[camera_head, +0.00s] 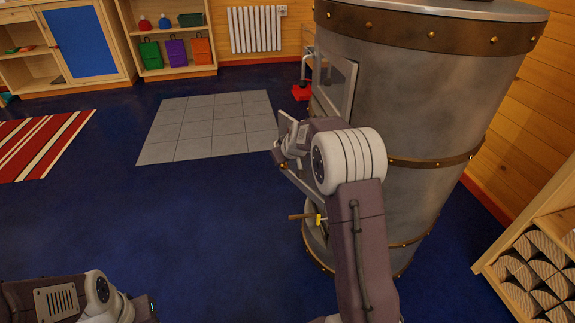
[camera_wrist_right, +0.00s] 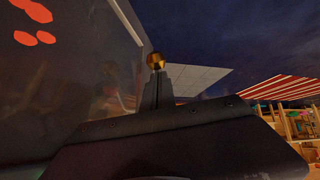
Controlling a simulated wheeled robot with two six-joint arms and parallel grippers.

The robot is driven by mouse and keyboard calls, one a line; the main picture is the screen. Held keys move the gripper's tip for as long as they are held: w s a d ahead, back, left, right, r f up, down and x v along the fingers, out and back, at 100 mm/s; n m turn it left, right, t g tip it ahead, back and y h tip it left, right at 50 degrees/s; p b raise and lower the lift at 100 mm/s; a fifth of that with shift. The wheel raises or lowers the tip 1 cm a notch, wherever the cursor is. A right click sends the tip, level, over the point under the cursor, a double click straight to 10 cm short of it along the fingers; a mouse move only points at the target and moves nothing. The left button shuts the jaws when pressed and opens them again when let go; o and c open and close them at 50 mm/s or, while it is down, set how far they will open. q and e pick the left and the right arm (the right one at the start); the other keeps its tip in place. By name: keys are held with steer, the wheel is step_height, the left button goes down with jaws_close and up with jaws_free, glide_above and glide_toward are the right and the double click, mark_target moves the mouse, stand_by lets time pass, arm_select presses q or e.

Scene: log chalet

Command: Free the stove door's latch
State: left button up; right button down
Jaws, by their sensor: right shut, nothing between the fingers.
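The stove (camera_head: 440,100) is a big grey metal drum with brass-studded brown bands, at the right in the head view. Its door (camera_head: 345,85) has a glass pane in a light metal frame. My right gripper (camera_head: 285,148) is beside the stove's front, below the pane. In the right wrist view my right gripper (camera_wrist_right: 158,92) is shut and empty, and a brass ball knob (camera_wrist_right: 156,61) shows at its tip. I cannot tell whether they touch. The knob seems part of the latch; the rest of the latch is hidden. My left gripper's fingers are out of view.
A wooden-handled lever with a yellow part (camera_head: 306,218) sticks out low on the stove. A firewood rack (camera_head: 520,250) stands at the right. Reddish spots (camera_wrist_right: 35,25) show on the dark pane.

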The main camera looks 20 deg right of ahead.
steer(key=shift+f, duration=0.55)
steer(key=shift+w+f+b, duration=0.2)
steer(key=shift+f+b, duration=0.1)
steer(key=shift+f, duration=0.25)
steer(key=shift+w+a+f, duration=0.15)
steer(key=shift+w+f, duration=0.35)
steer(key=shift+w, duration=0.1)
steer(key=shift+w+a+f, duration=0.15)
steer(key=shift+w+f, duration=0.35)
steer(key=shift+w, duration=0.15)
steer(key=shift+a, duration=0.1)
